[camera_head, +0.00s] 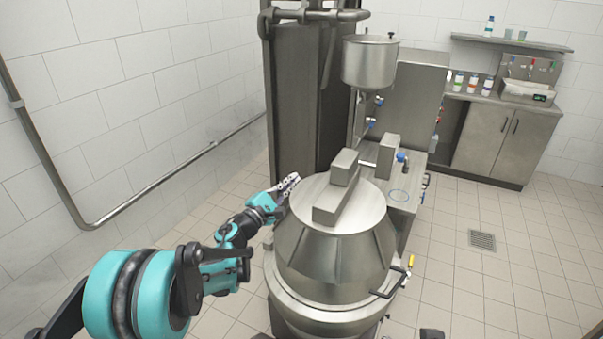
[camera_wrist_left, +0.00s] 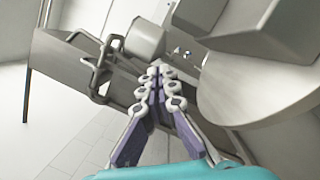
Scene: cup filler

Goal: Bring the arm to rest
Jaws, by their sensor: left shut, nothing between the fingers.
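My left arm comes in from the lower left in the head view, teal and black, stretched forward. Its gripper (camera_head: 290,183) is just left of the upper edge of the conical steel vessel (camera_head: 335,250). In the left wrist view the fingers (camera_wrist_left: 158,72) are together at their tips, with nothing between them. The vessel's lid fills the right of the wrist view (camera_wrist_left: 265,85). I cannot tell whether the gripper touches the vessel. My right gripper does not show.
A dark steel column (camera_head: 315,110) stands behind the vessel. A hopper (camera_head: 370,62) stands over the filler bench (camera_head: 402,195). A counter with a sink (camera_head: 528,92) and several bottles is at the back right. The tiled floor at right, around a drain (camera_head: 482,240), is clear.

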